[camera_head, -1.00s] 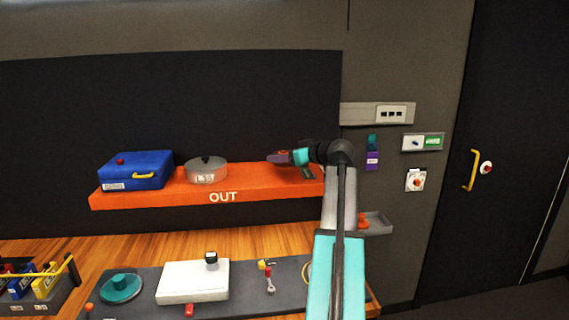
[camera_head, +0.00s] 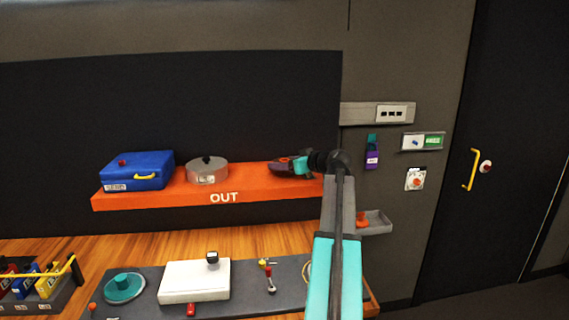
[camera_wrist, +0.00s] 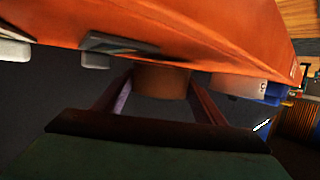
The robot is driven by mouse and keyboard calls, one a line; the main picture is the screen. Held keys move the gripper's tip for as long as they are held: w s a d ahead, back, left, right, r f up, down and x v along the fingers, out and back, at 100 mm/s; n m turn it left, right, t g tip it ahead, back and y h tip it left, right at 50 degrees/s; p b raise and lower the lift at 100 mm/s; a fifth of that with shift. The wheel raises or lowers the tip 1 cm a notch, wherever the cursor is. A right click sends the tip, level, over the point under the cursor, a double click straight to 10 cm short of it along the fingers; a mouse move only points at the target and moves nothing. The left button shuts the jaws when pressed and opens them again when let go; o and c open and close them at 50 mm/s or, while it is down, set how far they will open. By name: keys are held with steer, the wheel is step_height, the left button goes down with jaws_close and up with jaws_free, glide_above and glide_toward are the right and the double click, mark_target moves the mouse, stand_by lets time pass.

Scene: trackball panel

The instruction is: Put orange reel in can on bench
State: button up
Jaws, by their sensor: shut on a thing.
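My gripper (camera_head: 279,165) is at the right part of the orange shelf marked OUT (camera_head: 255,183), close to its surface. In the wrist view its two fingers close on a dull orange round thing (camera_wrist: 160,83), which looks like the orange reel. In the head view the reel cannot be made out at the fingers. A grey round lidded can (camera_head: 207,172) stands on the shelf, left of my gripper; it also shows in the wrist view (camera_wrist: 240,87). No open can is clearly seen on the wooden bench (camera_head: 240,242).
A blue case (camera_head: 138,172) stands at the shelf's left. On the bench are a dark mat with a white box (camera_head: 195,282), a teal round piece (camera_head: 124,287) and a small red-tipped tool (camera_head: 270,281). A grey wall tray (camera_head: 378,222) holds something orange.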

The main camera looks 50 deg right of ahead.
steer(key=shift+f, duration=0.3)
steer(key=shift+f, duration=0.15)
steer(key=o, duration=0.8)
steer(key=shift+r, duration=0.2)
steer(key=b+v, duration=0.3)
steer(key=v, duration=0.9)
